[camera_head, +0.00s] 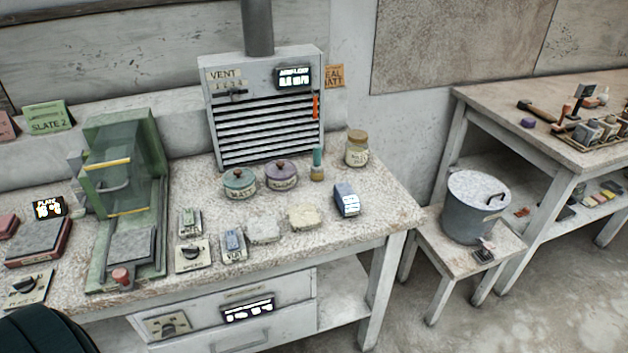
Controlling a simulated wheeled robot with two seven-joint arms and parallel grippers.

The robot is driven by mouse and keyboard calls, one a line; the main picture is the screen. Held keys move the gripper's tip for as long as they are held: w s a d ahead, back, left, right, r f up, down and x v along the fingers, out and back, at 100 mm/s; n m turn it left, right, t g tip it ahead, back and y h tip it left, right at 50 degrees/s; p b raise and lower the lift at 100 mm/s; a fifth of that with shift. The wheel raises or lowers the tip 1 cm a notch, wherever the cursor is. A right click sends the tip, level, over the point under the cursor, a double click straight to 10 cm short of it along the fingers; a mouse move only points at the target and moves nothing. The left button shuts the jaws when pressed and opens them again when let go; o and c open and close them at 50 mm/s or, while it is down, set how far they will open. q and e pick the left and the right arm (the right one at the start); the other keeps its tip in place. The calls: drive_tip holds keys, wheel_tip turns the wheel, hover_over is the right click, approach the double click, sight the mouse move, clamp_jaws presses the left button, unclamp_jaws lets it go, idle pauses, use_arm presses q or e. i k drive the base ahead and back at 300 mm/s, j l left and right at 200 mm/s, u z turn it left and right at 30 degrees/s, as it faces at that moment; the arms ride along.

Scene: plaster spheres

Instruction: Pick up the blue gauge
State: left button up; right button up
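A small blue box with white display-like panels on its front, which looks like the blue gauge (346,199), stands near the right end of the speckled workbench (385,212). It is right of two pale lumps (302,217) and in front of a jar with a tan lid (357,148). Nothing covers it. Neither of my grippers shows in the head view.
Two lidded pots, teal (239,183) and purple (281,175), stand behind the lumps. A green press-like machine (125,165) is at left, a vent unit (265,110) at the back. A metal bucket (474,207) sits on a low stand at right. Small switch boxes (192,257) lie left.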

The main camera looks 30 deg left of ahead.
sight(347, 199)
drive_tip(key=i+l+u, duration=0.85)
drive_tip(key=l+u, duration=0.2)
